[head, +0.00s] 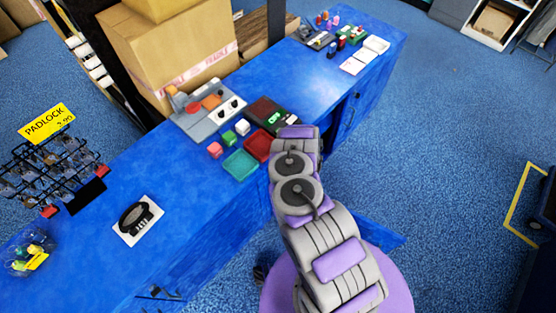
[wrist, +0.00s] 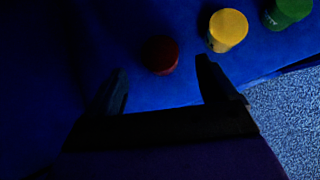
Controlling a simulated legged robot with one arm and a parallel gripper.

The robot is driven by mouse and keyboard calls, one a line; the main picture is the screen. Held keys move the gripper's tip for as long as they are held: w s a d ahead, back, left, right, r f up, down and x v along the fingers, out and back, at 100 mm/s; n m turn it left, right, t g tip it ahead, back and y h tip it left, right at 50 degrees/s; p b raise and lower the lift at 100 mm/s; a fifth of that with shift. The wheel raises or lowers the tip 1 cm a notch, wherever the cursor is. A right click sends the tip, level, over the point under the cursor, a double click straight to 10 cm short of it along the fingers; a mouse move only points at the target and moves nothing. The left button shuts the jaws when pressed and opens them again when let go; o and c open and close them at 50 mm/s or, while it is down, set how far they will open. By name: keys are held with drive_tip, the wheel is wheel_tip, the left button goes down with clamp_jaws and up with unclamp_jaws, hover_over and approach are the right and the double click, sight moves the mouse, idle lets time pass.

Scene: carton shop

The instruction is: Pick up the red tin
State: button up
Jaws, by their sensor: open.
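The red tin (wrist: 160,55) stands on the blue counter in the wrist view, in dark shadow. It lies just beyond the fingertips, roughly centred between them. My gripper (wrist: 160,74) is open, its two dark fingers spread, with nothing held between them. A yellow tin (wrist: 228,31) stands to the right of the red tin, and a green tin (wrist: 288,12) is farther right at the top edge. In the head view my arm covers the gripper, and I cannot tell the red tin there.
The counter (head: 185,195) holds a green tray (head: 240,164), a red tray (head: 258,146), small cubes and a grey device (head: 208,112). A large carton (head: 170,50) stands behind. A padlock rack (head: 55,170) is at left. Carpet lies beyond the counter's edge at right.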

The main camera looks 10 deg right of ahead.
drive_tip(key=b+x, duration=0.1)
drive_tip(key=x, duration=0.4)
drive_tip(key=shift+d+f+b, duration=0.1)
drive_tip(key=shift+f+b, duration=0.05)
drive_tip(key=shift+b, duration=0.2)
drive_tip(key=shift+w+a+f, duration=0.35)
drive_tip(key=shift+w+f, duration=0.1)
drive_tip(key=shift+w, duration=0.05)
drive_tip(key=shift+d, duration=0.1)
drive_tip(key=shift+c, duration=0.3)
